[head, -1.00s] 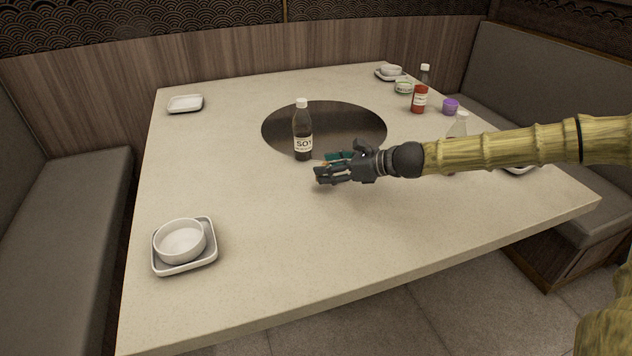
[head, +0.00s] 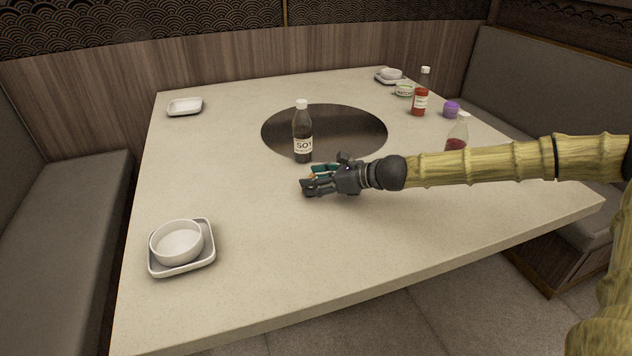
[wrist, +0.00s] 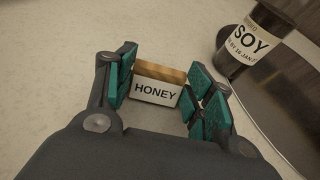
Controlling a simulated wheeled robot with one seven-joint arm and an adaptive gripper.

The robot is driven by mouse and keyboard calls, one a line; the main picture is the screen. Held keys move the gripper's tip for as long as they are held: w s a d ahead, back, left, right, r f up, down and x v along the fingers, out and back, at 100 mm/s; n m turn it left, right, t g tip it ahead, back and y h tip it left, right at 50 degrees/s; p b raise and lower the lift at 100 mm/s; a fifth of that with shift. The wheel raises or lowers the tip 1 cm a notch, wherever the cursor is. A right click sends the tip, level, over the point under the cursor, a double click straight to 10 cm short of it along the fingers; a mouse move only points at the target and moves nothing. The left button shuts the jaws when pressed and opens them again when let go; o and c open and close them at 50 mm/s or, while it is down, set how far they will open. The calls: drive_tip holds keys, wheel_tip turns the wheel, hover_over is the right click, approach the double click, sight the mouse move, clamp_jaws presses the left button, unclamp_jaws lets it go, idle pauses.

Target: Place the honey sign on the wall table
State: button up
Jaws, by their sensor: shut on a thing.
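The honey sign (wrist: 157,90), a small white card lettered HONEY with a wooden top edge, is between the teal finger pads in the wrist view. My gripper (wrist: 160,92) is shut on it. In the head view my gripper (head: 309,183) is low over the middle of the pale table (head: 240,230), just in front of the soy bottle (head: 302,140). The fingers mostly hide the sign there. I cannot tell whether the sign touches the tabletop. The soy bottle also shows at the upper right of the wrist view (wrist: 250,42).
A dark round inset (head: 345,125) lies behind my gripper. A white bowl (head: 177,243) on a square tray stands front left, and an empty dish (head: 184,106) back left. A red bottle (head: 420,98), purple pot (head: 451,109) and clear-topped bottle (head: 459,132) stand right.

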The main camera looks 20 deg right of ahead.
drive_tip(key=shift+f, duration=0.15)
drive_tip(key=o, duration=0.8)
drive_tip(key=shift+o, duration=0.2)
drive_tip(key=shift+r, duration=0.25)
drive_tip(key=shift+s+d+r+p, duration=0.3)
drive_tip(key=shift+s+d, duration=0.05)
drive_tip(key=shift+d, duration=0.1)
drive_tip(key=shift+p+v, duration=1.5)
drive_tip(key=shift+v, duration=2.6)
drive_tip(key=shift+p+v, duration=0.5)
drive_tip(key=shift+v, duration=0.7)
drive_tip(key=shift+f, duration=0.1)
